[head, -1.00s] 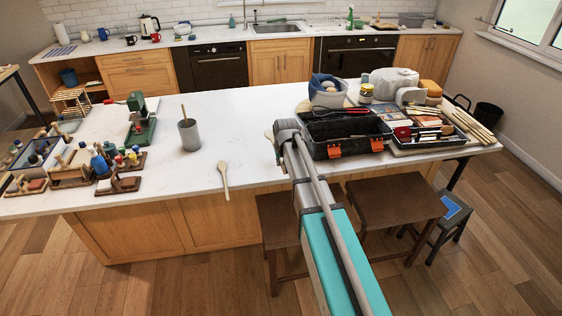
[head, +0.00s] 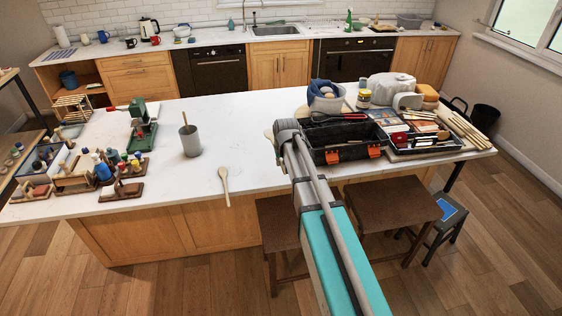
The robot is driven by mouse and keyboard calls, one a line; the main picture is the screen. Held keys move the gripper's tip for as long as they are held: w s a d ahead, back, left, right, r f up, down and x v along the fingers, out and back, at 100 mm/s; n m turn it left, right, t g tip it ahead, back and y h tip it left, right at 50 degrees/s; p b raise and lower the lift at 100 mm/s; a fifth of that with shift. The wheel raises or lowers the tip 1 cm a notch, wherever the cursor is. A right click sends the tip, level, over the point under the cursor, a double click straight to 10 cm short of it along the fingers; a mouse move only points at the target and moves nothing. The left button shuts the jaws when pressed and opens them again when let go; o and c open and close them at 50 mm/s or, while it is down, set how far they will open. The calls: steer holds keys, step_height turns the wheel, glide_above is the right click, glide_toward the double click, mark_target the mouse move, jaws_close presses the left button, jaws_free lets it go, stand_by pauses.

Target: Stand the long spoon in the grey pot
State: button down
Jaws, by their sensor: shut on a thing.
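My gripper (head: 283,127) is at the far end of my arm, over the front middle of the white island; its fingers are hidden behind my wrist. A pale rounded wooden piece (head: 268,133) sticks out left of it. It looks like the end of the long spoon, held shut in the jaws; the rest is hidden. The grey pot (head: 191,143) stands upright to the left, apart from my gripper, with a thin brown stick leaning in it.
An open black toolbox (head: 345,152) and a tray of tools (head: 425,152) lie to the right of my arm. A green press (head: 141,132) and racks of small bottles (head: 105,178) stand left of the pot. The island (head: 235,120) is clear behind the pot.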

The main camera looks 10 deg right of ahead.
steer(key=shift+p+v, duration=0.7)
steer(key=shift+v, duration=0.25)
steer(key=shift+f, duration=0.1)
step_height(320, 180, down, 10)
steer(key=b, duration=1)
